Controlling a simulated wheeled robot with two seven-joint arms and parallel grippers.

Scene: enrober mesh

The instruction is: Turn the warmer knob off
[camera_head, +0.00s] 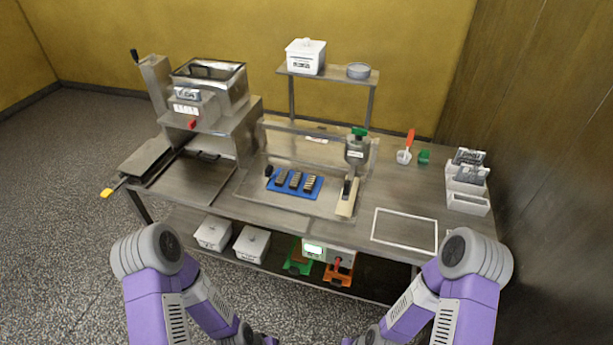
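On the shelf under the steel table, a pale control box (314,250) with a lit greenish display stands beside a unit with a red knob-like part (337,262) above an orange base (338,276). A steel hopper machine (209,92) at the back left also carries a small red part (192,124) on its front. No label lets me tell which one is the warmer knob, and its setting is too small to read. My two purple arms reach down from the lower left and lower right and leave the picture at the bottom. Both grippers are out of view.
The steel table (283,212) holds a blue mat (309,193) with dark bars, a clear guard and a green-topped dispenser (357,150). A white frame (404,230) and a rack (467,203) are on the right. White bins (252,244) stand on the lower shelf.

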